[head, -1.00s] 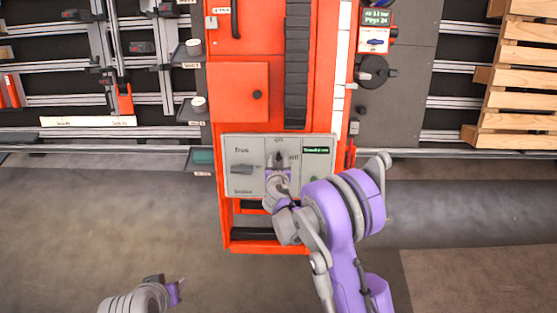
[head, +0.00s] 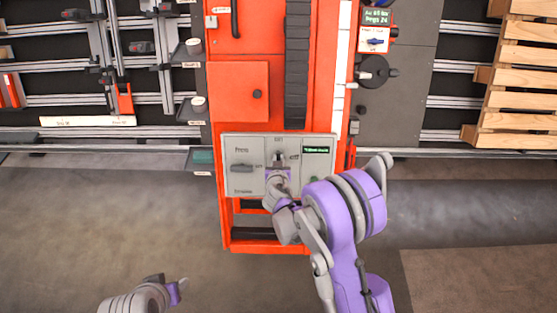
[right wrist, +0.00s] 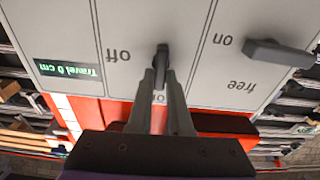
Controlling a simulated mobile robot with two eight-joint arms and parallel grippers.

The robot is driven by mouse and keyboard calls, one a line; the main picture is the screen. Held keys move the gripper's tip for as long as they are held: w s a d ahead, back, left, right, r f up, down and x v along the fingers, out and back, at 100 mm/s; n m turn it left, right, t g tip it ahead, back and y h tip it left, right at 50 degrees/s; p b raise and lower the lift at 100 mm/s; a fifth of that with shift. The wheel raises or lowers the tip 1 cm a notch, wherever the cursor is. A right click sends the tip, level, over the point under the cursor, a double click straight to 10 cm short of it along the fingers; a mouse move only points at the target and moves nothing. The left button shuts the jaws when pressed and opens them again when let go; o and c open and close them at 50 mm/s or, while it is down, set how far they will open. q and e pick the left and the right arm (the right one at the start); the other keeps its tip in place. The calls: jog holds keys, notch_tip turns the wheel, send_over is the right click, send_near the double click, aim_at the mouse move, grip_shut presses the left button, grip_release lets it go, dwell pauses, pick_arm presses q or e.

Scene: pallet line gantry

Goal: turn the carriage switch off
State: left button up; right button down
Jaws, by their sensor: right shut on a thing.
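The grey control panel (head: 240,180) is on the front of the orange cabinet. The carriage switch (right wrist: 162,52) is a dark lever in its middle section. In the right wrist view the panel is upside down, with "off" beside the lever and a label, apparently "on", partly hidden by my fingers. My right gripper (head: 279,166) is at this switch, and in the right wrist view its fingers (right wrist: 161,74) are closed on the lever. The lever lies roughly along the fingers, not towards "off". My left gripper (head: 181,284) is at the bottom left, away from the panel; its jaws are unclear.
Another lever (right wrist: 280,52) with "free" and "on" labels sits beside the carriage switch. The panel display (right wrist: 68,73) reads "Travel 0 cm". A wooden pallet stack (head: 515,90) stands at the right. The floor before the cabinet is clear.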

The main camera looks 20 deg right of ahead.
jog(key=n+b, duration=0.2)
jog(key=n, duration=0.2)
jog(key=shift+a+f+n+b, duration=0.1)
jog(key=shift+f+n+b, duration=0.05)
jog(key=shift+n+b, duration=0.2)
jog(key=n+b, duration=0.2)
jog(key=n, duration=0.2)
jog(key=shift+a+f+n+y, duration=0.15)
jog(key=shift+n+y, duration=0.1)
jog(key=shift+y, duration=0.15)
jog(key=n+b, duration=0.2)
jog(key=n, duration=0.2)
jog(key=shift+a+n+y+b, duration=0.1)
jog(key=shift+n+y+b, duration=0.2)
jog(key=shift+n, duration=0.1)
jog(key=shift+f+n+g+b, duration=0.1)
jog(key=shift+n+g+b, duration=0.2)
jog(key=shift+n+b, duration=1.1)
jog(key=shift+s+n+p, duration=0.1)
jog(key=shift+n+p, duration=0.45)
jog(key=shift+n, duration=0.25)
jog(key=c, duration=0.8)
grip_release()
jog(key=shift+c, duration=0.2)
